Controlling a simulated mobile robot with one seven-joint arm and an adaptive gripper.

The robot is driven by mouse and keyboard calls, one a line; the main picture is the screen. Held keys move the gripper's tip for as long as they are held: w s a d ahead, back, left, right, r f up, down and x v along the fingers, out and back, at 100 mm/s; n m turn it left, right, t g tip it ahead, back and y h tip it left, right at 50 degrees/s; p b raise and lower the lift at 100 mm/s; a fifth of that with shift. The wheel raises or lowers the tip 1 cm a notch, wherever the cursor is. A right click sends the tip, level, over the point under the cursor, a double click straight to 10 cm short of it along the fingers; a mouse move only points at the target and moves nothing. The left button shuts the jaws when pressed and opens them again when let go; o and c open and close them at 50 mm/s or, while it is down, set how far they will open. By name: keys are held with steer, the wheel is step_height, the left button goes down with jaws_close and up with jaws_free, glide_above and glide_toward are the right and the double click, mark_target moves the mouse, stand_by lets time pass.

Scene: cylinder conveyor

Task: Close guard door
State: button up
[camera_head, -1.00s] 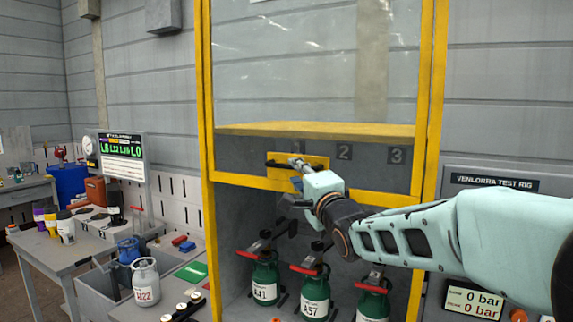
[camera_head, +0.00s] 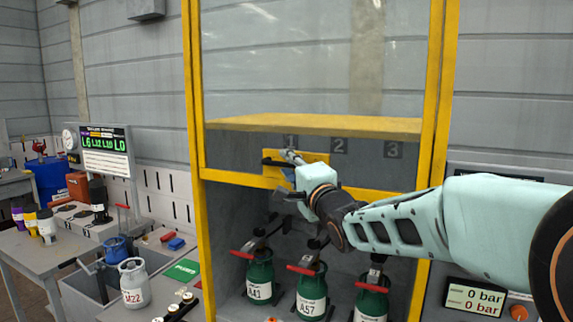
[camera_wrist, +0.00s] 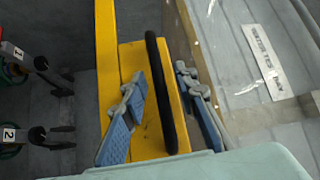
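The guard door (camera_head: 230,177) is a clear panel with a yellow lower rail, set in a tall yellow frame. Its lower rail hangs above the cylinder bay, leaving the bay open below. A black bar handle (camera_head: 272,162) sits on the rail's yellow plate. My gripper (camera_head: 287,160) is at this handle. In the wrist view the black handle (camera_wrist: 161,90) runs between the two blue-and-grey fingers of my gripper (camera_wrist: 165,105), with gaps visible on both sides. The fingers appear open around it. Contact with the plate cannot be told.
Several green cylinders (camera_head: 260,282) with red levers stand in the bay under the door. A test rig display (camera_head: 475,299) reads 0 bar at right. At left are a bench with a white cylinder M22 (camera_head: 134,288) and a status screen (camera_head: 104,150).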

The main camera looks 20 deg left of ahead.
jaws_close()
stand_by(0.5)
